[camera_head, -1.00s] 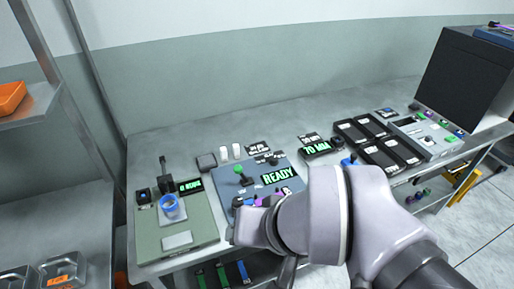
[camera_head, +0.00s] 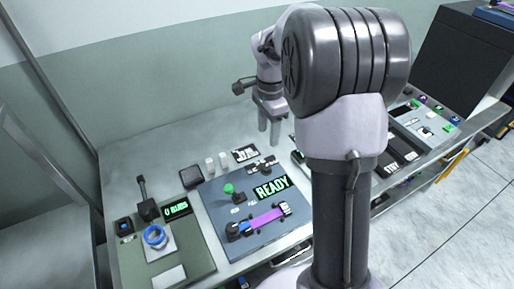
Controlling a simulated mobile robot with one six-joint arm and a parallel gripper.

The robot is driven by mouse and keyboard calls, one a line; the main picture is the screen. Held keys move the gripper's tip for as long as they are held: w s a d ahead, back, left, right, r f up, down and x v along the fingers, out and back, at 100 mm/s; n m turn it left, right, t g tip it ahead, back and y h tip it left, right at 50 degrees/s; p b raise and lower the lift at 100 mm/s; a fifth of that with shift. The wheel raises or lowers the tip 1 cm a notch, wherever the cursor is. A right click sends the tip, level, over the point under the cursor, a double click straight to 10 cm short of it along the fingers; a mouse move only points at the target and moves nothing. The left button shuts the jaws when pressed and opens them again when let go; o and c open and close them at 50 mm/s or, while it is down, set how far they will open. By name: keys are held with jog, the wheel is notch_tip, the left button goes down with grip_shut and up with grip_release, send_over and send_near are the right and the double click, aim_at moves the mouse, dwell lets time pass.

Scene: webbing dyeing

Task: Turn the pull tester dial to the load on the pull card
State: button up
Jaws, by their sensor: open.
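The pull tester (camera_head: 218,215) is a blue-grey panel with a lit green READY display (camera_head: 272,188). A green-topped lever (camera_head: 229,189) stands on it. My gripper (camera_head: 269,137) points down, open and empty, behind the tester and right of the card.
A green-grey machine (camera_head: 190,250) with a 0 RUBS display (camera_head: 177,209) and a blue ring (camera_head: 155,237) stands left. My arm hides much of the bench's right side.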

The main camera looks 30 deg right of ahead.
aim_at(267, 167)
notch_tip(267, 167, down, 15)
jog(key=b, duration=0.5)
jog(key=shift+s+f, duration=0.1)
jog(key=shift+c, duration=0.4)
grip_shut()
